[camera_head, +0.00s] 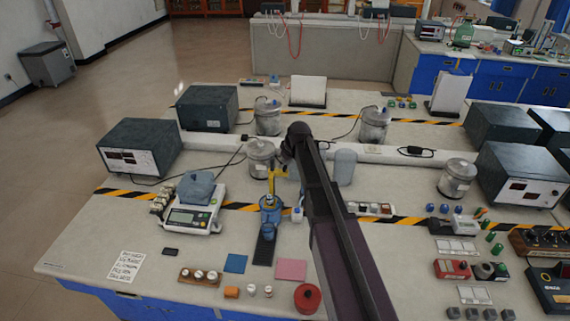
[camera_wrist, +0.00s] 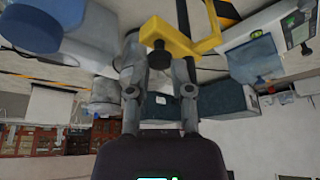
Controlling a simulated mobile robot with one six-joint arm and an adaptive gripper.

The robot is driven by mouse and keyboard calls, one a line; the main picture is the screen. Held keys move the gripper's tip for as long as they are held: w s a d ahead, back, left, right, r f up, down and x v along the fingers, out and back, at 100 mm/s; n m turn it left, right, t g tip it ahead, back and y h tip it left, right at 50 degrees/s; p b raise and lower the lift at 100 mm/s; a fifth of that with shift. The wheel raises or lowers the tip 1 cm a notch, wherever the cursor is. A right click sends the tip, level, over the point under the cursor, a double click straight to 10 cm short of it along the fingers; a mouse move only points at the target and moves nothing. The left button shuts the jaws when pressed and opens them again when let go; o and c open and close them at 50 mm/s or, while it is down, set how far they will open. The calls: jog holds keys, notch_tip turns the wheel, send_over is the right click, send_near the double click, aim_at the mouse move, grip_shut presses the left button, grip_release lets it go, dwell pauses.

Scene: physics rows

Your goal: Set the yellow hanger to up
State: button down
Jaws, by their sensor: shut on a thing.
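The yellow hanger (camera_head: 278,173) stands above a blue stand with a dark base strip (camera_head: 264,250) near the table's middle. In the wrist view, which is upside down, the yellow hanger (camera_wrist: 205,42) shows as a bent yellow bar with a dark round knob at its near end. My gripper (camera_wrist: 158,62) has its two grey fingers on either side of that end, shut on the hanger. In the head view my gripper (camera_head: 287,163) is at the hanger, partly hidden by my arm. The exact contact is hard to see.
A scale (camera_head: 192,217) with a grey-blue block stands to the left. A red round container (camera_head: 307,298) and small weights lie in front. Grey instruments stand around.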

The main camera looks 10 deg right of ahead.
jog(key=shift+r+p, duration=0.65)
jog(key=shift+r, duration=0.1)
jog(key=shift+c, duration=2.2)
grip_release()
jog(key=shift+f+b, duration=0.35)
